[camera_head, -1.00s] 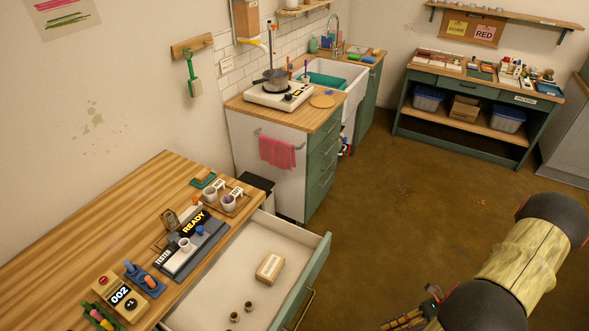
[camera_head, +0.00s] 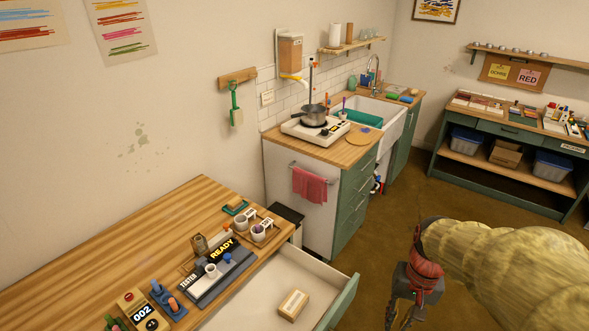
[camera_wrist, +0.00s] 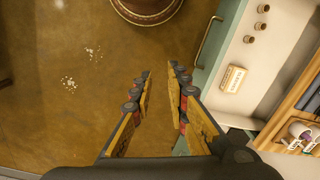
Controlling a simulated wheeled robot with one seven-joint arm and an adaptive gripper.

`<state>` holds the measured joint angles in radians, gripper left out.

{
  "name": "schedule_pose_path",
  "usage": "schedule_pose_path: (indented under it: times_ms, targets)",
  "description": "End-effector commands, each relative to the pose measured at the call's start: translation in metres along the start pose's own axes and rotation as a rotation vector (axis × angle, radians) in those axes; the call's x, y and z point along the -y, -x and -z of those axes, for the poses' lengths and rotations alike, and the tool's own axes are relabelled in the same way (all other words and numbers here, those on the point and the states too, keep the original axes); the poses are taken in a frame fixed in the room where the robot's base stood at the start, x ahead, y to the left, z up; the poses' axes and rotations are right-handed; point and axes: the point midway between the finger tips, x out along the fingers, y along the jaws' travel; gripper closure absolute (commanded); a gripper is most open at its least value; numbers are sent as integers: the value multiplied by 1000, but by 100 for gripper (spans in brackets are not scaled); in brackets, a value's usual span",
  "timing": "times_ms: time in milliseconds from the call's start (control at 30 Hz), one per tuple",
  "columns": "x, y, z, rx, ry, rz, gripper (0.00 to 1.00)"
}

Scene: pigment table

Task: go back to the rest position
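My gripper (camera_head: 406,312) hangs at the lower right of the head view, pointing down, to the right of the open drawer. In the wrist view my gripper (camera_wrist: 162,78) shows two yellow and black fingers standing apart with bare brown floor between them. It is open and empty. Its fingertips touch nothing that I can see.
The drawer (camera_head: 345,303) stands pulled out from the wooden table (camera_head: 120,240). A labelled box (camera_head: 293,305) lies in it; several small jars (camera_wrist: 255,26) show in the wrist view. A green cabinet (camera_head: 352,213) stands behind. Brown floor (camera_head: 400,215) lies clear behind my arm.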

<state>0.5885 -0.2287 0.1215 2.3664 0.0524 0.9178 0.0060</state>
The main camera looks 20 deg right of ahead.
Motion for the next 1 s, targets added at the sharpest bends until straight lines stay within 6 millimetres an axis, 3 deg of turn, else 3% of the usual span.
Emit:
schedule_pose_path:
  times_ms: [500,700,1000]
  targets:
    - [117,120,-74,-463,530,69,84]
    - [136,132,-91,-501,618,103,84]
    - [139,131,-92,-498,628,105,84]
